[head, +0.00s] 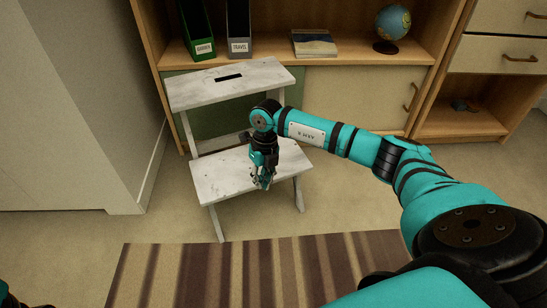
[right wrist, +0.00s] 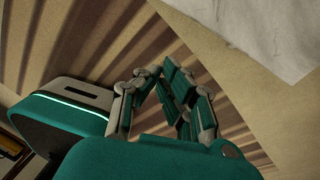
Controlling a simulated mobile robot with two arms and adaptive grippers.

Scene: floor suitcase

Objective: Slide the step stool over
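The step stool (head: 232,88) is worn white, with a slotted top step and a lower front step. It stands upright on the floor against the front of the wooden shelf unit. My right gripper (head: 262,183) points down at the front of the lower step, right of its middle; I cannot tell whether it touches. In the right wrist view its fingers (right wrist: 159,72) come together at the tips with nothing between them. A pale worn surface of the stool (right wrist: 268,30) shows at the upper right there. My left gripper cannot be made out; only a dark and teal bit shows at the lower left corner.
A striped brown rug (head: 180,272) lies in front of the stool. A pale cabinet (head: 65,110) stands at the left with a floor gap beside the stool. The shelf unit (head: 310,63) holds binders, a book and a globe (head: 393,22). Floor right of the stool is open under my arm.

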